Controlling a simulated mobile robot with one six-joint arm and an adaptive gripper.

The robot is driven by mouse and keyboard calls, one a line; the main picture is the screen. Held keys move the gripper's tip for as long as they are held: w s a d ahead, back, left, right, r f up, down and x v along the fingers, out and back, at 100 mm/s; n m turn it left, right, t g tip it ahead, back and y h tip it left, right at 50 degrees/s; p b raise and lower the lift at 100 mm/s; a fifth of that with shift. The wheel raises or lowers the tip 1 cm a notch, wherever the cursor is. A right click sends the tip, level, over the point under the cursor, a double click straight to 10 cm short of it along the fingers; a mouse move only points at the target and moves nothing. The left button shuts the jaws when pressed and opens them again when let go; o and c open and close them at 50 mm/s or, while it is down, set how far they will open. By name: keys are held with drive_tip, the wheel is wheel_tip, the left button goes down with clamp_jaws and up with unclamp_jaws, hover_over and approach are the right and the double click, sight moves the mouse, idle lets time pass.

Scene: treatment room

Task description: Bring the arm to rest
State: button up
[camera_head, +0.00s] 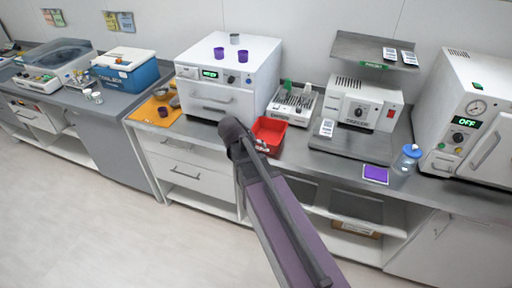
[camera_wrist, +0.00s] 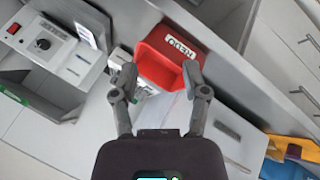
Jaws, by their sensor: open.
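My gripper (camera_wrist: 158,77) is open in the wrist view, its two fingers spread apart with nothing between the tips. A red bin (camera_wrist: 168,62) with a white label lies beyond the fingertips; I cannot tell the exact height between them. In the head view, my arm reaches up from the bottom over the counter's front edge. My gripper (camera_head: 262,147) is small there, at the front of the red bin (camera_head: 269,130), and its fingers are hard to make out.
The grey counter (camera_head: 310,160) holds a white oven-like device (camera_head: 228,75), a rack (camera_head: 291,103), a sealing machine (camera_head: 362,103) and an autoclave (camera_head: 470,115). A clear bottle (camera_head: 406,160) stands near the front edge. An orange mat (camera_head: 150,112) lies left. The floor (camera_head: 80,220) is clear.

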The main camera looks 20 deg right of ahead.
drive_tip(key=shift+s, duration=0.1)
drive_tip(key=s+a+f+g+y, duration=0.1)
drive_tip(key=s+y, duration=0.2)
drive_tip(key=s, duration=0.4)
drive_tip(key=s+a+f+n+g+y, duration=0.1)
drive_tip(key=s+a+f+g+y, duration=0.1)
drive_tip(key=s, duration=0.5)
drive_tip(key=shift+a+f+y, duration=0.2)
drive_tip(key=shift+f+y, duration=0.1)
drive_tip(key=shift+y, duration=0.4)
idle(1.0)
